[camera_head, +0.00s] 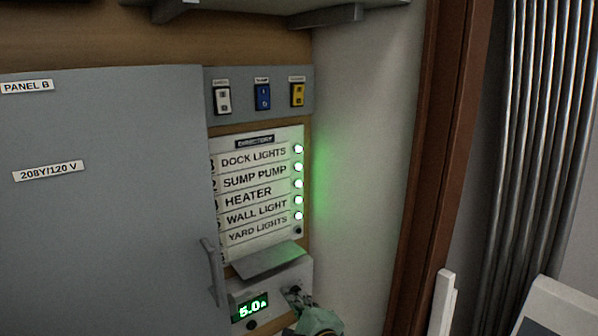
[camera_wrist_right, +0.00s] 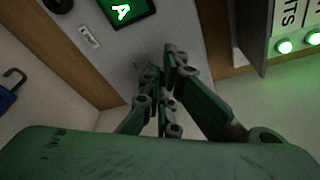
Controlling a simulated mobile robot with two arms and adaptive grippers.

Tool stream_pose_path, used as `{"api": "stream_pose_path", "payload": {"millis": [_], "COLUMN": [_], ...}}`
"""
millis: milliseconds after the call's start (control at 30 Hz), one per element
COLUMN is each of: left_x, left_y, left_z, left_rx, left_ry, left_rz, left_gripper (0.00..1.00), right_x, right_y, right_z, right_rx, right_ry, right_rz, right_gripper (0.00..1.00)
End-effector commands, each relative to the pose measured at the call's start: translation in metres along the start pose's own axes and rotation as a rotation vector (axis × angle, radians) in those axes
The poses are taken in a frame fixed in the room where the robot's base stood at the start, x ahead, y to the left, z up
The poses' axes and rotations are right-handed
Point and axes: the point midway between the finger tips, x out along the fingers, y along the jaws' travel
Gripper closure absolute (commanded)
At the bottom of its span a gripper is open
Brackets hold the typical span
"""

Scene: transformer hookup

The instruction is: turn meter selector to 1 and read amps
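The meter (camera_head: 293,273) is a grey box below the directory. Its green display (camera_head: 249,307) reads 5.0 A; part of the display, with a green letter A, shows in the right wrist view (camera_wrist_right: 128,10). My right gripper (camera_head: 292,293) is at the meter's face, right of the display. In the right wrist view its fingertips (camera_wrist_right: 165,62) are close together against the grey face. I cannot make out the selector; the fingers may hide it, and I cannot tell whether it is between them. My left gripper is not in view.
A grey sloped plate (camera_head: 268,260) juts out above the meter. The directory (camera_head: 255,190) has several lit green lamps and a dark bottom one. The panel door (camera_head: 100,190) with its handle (camera_head: 213,270) is left. Switches (camera_head: 262,96) sit above. A brown post (camera_head: 440,160) stands right.

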Motion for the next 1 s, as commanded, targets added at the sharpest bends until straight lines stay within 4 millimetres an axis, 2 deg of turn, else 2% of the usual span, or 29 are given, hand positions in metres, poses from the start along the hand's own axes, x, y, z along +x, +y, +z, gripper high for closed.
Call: {"api": "stream_pose_path", "payload": {"millis": [33,200,633,1000], "left_x": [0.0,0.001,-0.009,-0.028], "left_y": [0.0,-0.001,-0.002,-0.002], "left_z": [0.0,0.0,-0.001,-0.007], "left_rx": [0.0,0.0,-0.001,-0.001], "left_ry": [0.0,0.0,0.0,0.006], "left_rz": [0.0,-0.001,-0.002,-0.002], "left_gripper": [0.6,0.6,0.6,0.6], "right_x": [-0.001,0.0,-0.005,-0.045], "right_y": [0.007,0.014,0.013,0.009], "right_z": [-0.002,-0.002,0.006,-0.003], "right_rx": [0.006,0.01,0.011,0.008], "right_ry": [0.005,0.005,0.007,0.004], "right_rz": [0.009,0.012,0.008,0.006], "right_gripper": [1.0,1.0,1.0,1.0]}}
